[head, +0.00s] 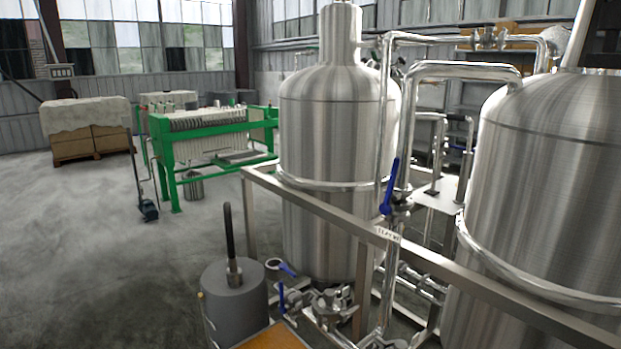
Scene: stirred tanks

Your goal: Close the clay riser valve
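A valve with a long blue lever (389,187) sits on the vertical steel riser pipe (403,150) between the two steel tanks. The lever stands nearly upright, roughly along the pipe, leaning slightly to the right at its top. A small white label (388,234) is fixed on the steel rail just below it; its text is too small to read surely. Neither of my grippers shows in the head view, and nothing touches the lever.
Steel tanks stand behind (327,150) and at right (560,170). A steel rail (320,208) crosses in front. Lower blue-handled valves (281,296) and a grey drum with a black rod (236,300) are near. A green filter press (210,135) stands back left; left floor is open.

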